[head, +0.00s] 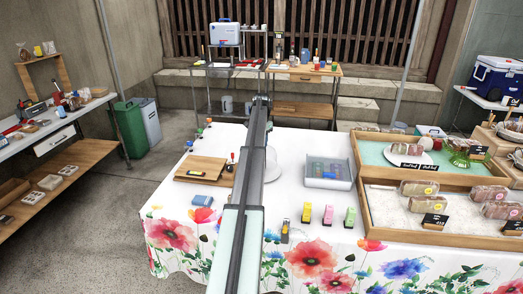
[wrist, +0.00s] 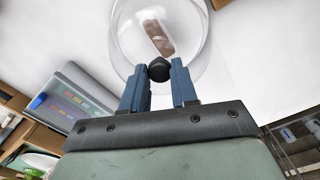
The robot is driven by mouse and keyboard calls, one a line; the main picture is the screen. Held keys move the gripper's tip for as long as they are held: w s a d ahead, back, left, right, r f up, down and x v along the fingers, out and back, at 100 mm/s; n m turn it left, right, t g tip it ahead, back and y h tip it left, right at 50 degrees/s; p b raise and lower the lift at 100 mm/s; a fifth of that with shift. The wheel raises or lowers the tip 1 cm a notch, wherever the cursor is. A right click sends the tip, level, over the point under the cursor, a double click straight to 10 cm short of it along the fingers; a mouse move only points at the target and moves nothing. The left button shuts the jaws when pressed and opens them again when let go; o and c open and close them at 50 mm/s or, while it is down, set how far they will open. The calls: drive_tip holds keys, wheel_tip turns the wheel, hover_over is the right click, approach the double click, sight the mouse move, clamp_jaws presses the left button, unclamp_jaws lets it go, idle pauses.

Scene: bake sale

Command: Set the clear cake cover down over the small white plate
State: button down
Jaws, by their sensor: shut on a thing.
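In the wrist view my gripper (wrist: 158,66) has its two blue fingers shut on the dark round knob (wrist: 159,72) of the clear cake cover (wrist: 195,35). The cover is a see-through dome cut off by the top edge of the picture. A brown piece of cake (wrist: 157,38) shows through it. The white surface around it makes the small plate hard to pick out, and I cannot tell whether the cover's rim touches anything.
A clear bin (head: 328,172) stands on the white-clothed table right of my arm; it also shows in the wrist view (wrist: 72,97). A wooden board (head: 201,168) lies left. Wooden display trays (head: 366,218) with cakes fill the right. Several small coloured items stand near the front.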

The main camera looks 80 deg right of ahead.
drive_tip(key=shift+f, duration=2)
drive_tip(key=c, duration=0.9)
unclamp_jaws()
drive_tip(key=shift+o, duration=0.2)
wheel_tip(320, 180, up, 12)
drive_tip(key=shift+r, duration=0.15)
